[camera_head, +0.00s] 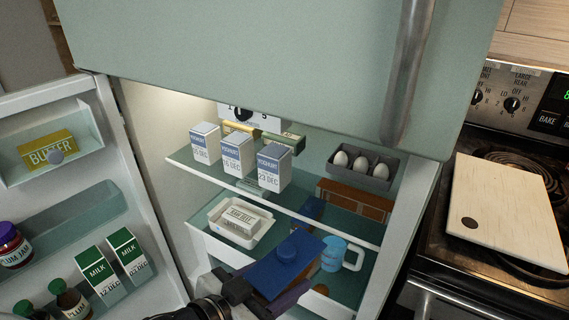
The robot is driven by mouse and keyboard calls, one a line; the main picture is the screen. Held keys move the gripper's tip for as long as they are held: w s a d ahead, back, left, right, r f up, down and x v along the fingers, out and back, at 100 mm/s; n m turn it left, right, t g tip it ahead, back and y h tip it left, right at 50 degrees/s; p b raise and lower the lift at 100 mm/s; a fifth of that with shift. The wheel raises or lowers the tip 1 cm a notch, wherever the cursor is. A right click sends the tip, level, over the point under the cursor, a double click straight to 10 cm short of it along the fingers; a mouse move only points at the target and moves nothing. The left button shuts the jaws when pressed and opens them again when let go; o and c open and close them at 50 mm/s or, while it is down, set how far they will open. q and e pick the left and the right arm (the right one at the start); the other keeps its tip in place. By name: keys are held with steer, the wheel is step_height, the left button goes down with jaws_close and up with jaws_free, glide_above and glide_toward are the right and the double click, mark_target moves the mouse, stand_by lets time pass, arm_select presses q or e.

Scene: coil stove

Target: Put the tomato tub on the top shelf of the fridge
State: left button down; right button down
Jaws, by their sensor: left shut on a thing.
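The fridge top shelf (205,171) is above and behind the tub. It bears several yoghurt cartons (235,152) at the left and middle, and a grey egg tray (374,173) at the right. My right gripper is not in view.
The fridge door (112,220) stands open at the left, with butter, milk and jars. The lower shelf holds a white dish (233,227) and a blue mug (333,254). The freezer door (270,60) hangs above. Some top shelf space shows between cartons and eggs.

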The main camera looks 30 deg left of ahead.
arm_select(q)
steer(key=w+a+r+m+h, duration=0.2)
steer(key=w+a+r, duration=0.3)
steer(key=w+a, duration=0.3)
steer(key=shift+w+g, duration=0.3)
steer(key=shift+w, duration=0.1)
